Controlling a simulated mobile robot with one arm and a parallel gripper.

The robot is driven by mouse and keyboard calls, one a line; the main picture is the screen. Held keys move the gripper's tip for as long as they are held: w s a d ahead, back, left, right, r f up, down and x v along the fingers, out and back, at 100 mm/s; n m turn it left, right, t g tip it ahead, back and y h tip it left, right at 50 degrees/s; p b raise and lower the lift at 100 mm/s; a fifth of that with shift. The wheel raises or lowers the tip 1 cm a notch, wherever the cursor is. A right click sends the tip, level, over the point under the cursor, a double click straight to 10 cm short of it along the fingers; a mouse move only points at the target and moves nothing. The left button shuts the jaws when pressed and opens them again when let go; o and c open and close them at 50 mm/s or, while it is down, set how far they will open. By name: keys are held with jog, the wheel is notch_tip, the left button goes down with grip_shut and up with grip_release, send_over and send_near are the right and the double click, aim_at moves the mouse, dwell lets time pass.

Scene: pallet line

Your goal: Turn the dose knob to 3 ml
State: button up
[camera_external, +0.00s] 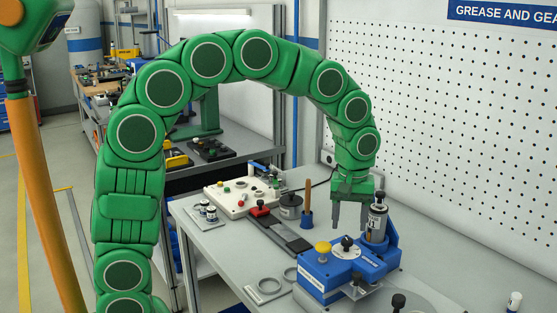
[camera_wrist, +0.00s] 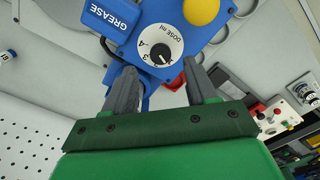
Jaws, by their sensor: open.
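The blue grease dispenser (camera_external: 330,273) stands on the bench, with a black dose knob (camera_external: 347,242) on a round white dial beside a yellow button (camera_external: 323,247). In the wrist view the knob (camera_wrist: 161,52) sits on the dial (camera_wrist: 172,37) marked DOSE ml, seen turned over. My gripper (camera_external: 350,226) is open and empty, pointing down above the dispenser, apart from the knob. In the wrist view the knob lies ahead of the gap between my fingertips (camera_wrist: 160,72).
A grey cartridge (camera_external: 378,220) stands upright in the dispenser, close right of my gripper. A wooden-handled tool (camera_external: 307,205), a dark canister (camera_external: 291,206) and a white control panel (camera_external: 240,197) are farther back. The pegboard wall rises behind.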

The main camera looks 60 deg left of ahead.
aim_at(348, 240)
jog(key=shift+f, duration=2.3)
jog(key=shift+c, duration=0.5)
jog(key=c, duration=1)
